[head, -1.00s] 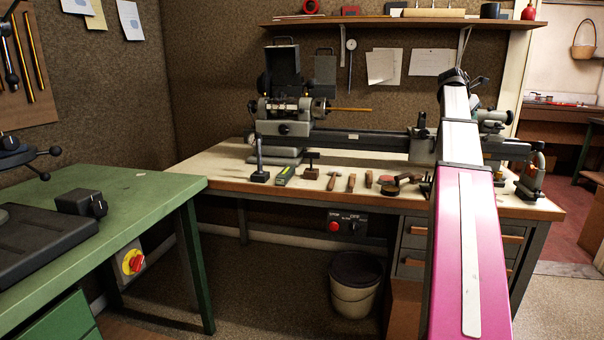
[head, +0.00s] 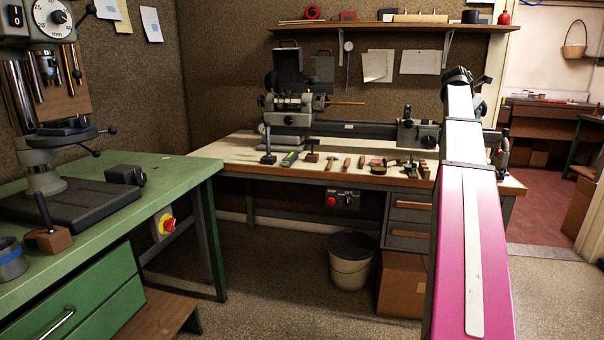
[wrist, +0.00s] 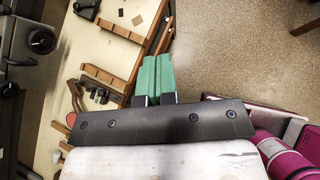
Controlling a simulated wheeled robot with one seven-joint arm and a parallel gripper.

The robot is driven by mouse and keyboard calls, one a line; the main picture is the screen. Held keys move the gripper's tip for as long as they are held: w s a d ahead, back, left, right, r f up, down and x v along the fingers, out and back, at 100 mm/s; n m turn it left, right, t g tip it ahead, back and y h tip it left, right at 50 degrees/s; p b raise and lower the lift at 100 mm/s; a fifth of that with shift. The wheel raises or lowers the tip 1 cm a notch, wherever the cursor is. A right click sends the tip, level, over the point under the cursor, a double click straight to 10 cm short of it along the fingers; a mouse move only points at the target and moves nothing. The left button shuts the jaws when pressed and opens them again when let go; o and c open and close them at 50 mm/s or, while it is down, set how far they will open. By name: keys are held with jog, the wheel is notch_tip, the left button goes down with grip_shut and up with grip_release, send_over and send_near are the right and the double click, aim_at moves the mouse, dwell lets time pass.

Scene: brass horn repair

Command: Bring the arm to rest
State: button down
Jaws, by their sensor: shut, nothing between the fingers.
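My arm (head: 466,230), with a pink and white link, reaches up and away on the right of the head view. Its dark far end (head: 458,76) stands in front of the back bench. My gripper (wrist: 155,58) shows in the wrist view as two green fingers side by side, shut together and empty. It points past the wooden edge of a bench, with floor beyond on the right. In the head view I cannot make out the fingers.
The back bench (head: 228,150) carries a lathe (head: 350,129) and several hand tools. A green bench (head: 165,180) with a drill press (head: 45,175) stands at left. A bucket (head: 351,270) and a cardboard box (head: 402,288) are on the floor. Open floor (head: 545,285) lies at right.

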jog(key=s+a+f+m+y, duration=0.1)
jog(key=a+f+m, duration=0.2)
jog(key=a+f, duration=0.6)
jog(key=s+a+f+m+y, duration=0.1)
jog(key=a+f+m+y, duration=0.3)
jog(key=f, duration=0.9)
jog(key=s+a+f+m+h, duration=0.1)
jog(key=s+a+f+m, duration=0.1)
jog(key=a+f, duration=0.85)
jog(key=s+a+f+m+g+y, duration=0.1)
jog(key=s+a+f+m+y, duration=0.1)
jog(key=s+a+f+m, duration=0.4)
jog(key=s+a+f+m+g+y, duration=0.1)
jog(key=s+a+f+m, duration=0.5)
jog(key=s+a+f, duration=0.7)
notch_tip(320, 180, down, 6)
jog(key=shift+s+f+m+g+y, duration=0.1)
jog(key=shift+s+m+g+y, duration=0.25)
jog(key=shift+s+y, duration=0.35)
